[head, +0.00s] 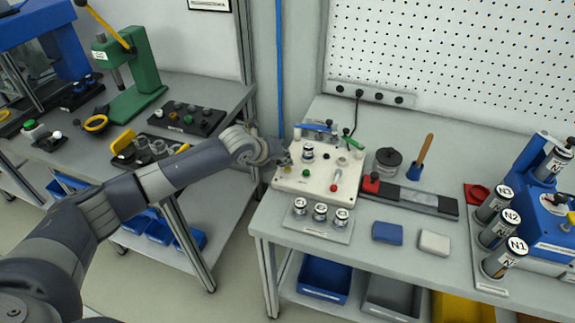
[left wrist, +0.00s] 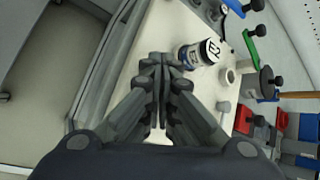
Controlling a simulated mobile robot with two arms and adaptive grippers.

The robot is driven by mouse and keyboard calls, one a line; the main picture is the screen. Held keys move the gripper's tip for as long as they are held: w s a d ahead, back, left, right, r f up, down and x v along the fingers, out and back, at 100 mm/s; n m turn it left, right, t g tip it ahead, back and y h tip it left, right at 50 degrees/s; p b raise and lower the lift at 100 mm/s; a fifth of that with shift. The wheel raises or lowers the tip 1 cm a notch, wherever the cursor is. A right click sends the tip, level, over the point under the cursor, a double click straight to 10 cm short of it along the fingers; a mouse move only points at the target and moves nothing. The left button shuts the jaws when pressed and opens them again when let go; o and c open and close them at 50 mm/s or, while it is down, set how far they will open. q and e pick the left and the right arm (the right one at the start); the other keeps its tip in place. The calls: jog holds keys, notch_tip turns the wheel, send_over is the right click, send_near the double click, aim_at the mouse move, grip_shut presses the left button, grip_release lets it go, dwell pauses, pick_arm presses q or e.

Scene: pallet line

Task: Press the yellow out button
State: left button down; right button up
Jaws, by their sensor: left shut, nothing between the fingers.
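The cream control panel (head: 318,186) sits on the right-hand bench. A small yellow button (head: 288,169) is near its left edge, partly covered by my gripper, with a green button (head: 306,173) to its right. My left gripper (head: 284,160) is shut and empty, with its fingertips at the panel's left side by the yellow button. I cannot tell if they touch it. In the left wrist view the shut fingers (left wrist: 160,62) are over the panel's pale top (left wrist: 128,75), and the yellow button is hidden. My right gripper is not in view.
Several metal cylinders (head: 320,212) stand in front. Blue and green levers (head: 349,137) are at the back. The left bench (head: 215,90) is separated by a gap.

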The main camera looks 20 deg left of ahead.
pick_arm(q)
jog(key=shift+r+p, duration=0.4)
jog(key=shift+r, duration=0.25)
notch_tip(320, 180, up, 5)
jog(key=p, duration=0.5)
jog(key=shift+r, duration=0.1)
dwell(0.5)
